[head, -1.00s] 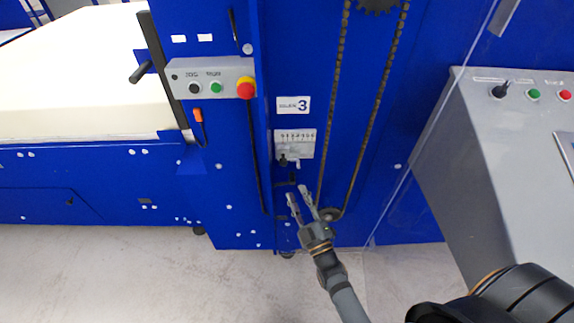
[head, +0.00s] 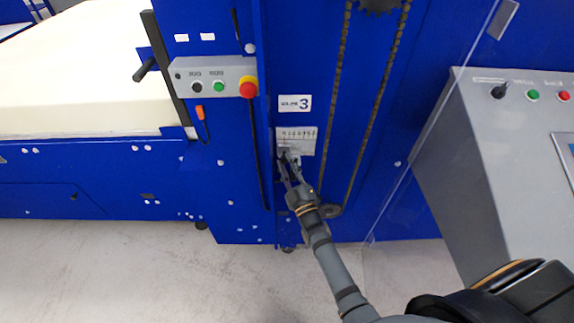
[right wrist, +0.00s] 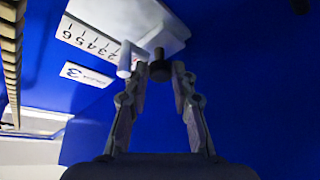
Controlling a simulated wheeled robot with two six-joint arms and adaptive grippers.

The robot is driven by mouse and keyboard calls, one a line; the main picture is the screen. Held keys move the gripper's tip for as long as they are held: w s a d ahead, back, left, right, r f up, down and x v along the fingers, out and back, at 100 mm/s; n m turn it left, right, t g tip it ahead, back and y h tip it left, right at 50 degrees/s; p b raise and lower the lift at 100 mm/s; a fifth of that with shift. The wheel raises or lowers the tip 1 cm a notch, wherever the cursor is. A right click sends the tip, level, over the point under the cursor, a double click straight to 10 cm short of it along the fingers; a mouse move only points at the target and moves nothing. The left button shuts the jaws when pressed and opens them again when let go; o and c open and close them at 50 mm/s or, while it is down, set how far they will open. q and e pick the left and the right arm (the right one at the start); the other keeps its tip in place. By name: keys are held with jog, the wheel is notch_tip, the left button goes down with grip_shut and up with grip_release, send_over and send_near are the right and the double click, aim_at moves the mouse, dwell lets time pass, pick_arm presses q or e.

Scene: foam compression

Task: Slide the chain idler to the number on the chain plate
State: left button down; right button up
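The chain plate (head: 303,135), white with a row of numbers and marks, sits on the blue panel. It also shows in the right wrist view (right wrist: 95,12). A white card reading 3 (head: 294,103) is above it. The chain idler shows in the right wrist view as a dark round knob (right wrist: 158,70) beside a pale pin (right wrist: 124,60) at the plate's edge. My right gripper (head: 289,163) is at the plate's lower edge. In the right wrist view its fingers (right wrist: 160,78) are apart, with the knob between their tips; firm contact cannot be told. My left gripper is out of view.
A chain (head: 334,100) runs down the panel right of the plate. A button box with a red stop button (head: 248,88) is at the left, and a grey console (head: 480,150) at the right. A clear screen edge (head: 440,110) stands before the console.

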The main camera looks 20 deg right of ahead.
grip_shut()
jog(key=d, duration=0.2)
jog(key=s+d, duration=0.1)
jog(key=d, duration=0.1)
jog(key=shift+s+d, duration=0.2)
jog(key=shift+d, duration=0.05)
jog(key=shift+o, duration=1.6)
grip_release()
jog(key=shift+a, duration=0.1)
jog(key=v, duration=1.2)
